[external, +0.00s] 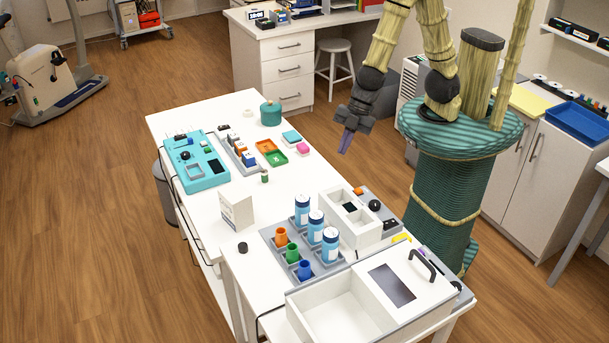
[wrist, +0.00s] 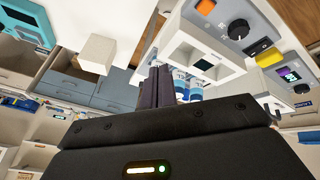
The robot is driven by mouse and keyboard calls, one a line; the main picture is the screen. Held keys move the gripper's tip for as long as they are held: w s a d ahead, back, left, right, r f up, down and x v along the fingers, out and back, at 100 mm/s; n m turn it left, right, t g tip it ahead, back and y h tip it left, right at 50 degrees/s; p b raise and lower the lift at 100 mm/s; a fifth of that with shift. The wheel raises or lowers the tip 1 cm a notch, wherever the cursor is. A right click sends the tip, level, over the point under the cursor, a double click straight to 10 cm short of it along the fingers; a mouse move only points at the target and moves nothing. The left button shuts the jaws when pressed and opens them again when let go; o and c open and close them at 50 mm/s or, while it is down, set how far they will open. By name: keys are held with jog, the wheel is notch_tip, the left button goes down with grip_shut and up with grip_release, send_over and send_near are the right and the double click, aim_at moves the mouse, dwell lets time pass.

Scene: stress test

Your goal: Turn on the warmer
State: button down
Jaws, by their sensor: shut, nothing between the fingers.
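My gripper (external: 346,142) is shut and empty, raised above and beyond the bench's right edge; its dark fingers also show in the wrist view (wrist: 163,86). A white two-welled unit (external: 336,207) has a grey side panel with an orange button (external: 358,190) and a black knob (external: 375,205). In the wrist view the orange button (wrist: 205,7), knob (wrist: 238,29) and a dark switch (wrist: 258,46) lie upper right, apart from the fingers. A larger white box (external: 430,291) with a handled lid stands at the near end. I cannot tell which unit is the warmer.
A rack (external: 270,237) with blue-white bottles and coloured cups sits left of the two-welled unit. A teal device (external: 203,174), small trays (external: 276,158) and a white card stand (external: 236,212) are further along the bench (external: 215,125). A yellow block (wrist: 268,58) lies between the panels.

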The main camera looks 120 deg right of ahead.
jog(key=s+a+n+g+y+p, duration=0.3)
jog(key=a+n+y+p, duration=0.1)
jog(key=a+n+y, duration=0.4)
jog(key=a+f+n, duration=0.1)
jog(key=a+n, duration=0.1)
jog(key=a, duration=0.1)
jog(key=shift+s+a+g, duration=0.3)
jog(key=shift+s+g, duration=0.1)
send_over(389, 226)
jog(key=s+d, duration=0.1)
jog(key=d, duration=0.2)
notch_tip(389, 226, down, 7)
jog(key=shift+d+r, duration=0.1)
jog(key=shift+r, duration=0.1)
jog(key=f, duration=0.1)
jog(key=f+p, duration=0.1)
jog(key=shift+w+f, duration=0.2)
jog(key=shift+f, duration=0.15)
jog(key=shift+w+f, duration=0.15)
jog(key=shift+f, duration=0.65)
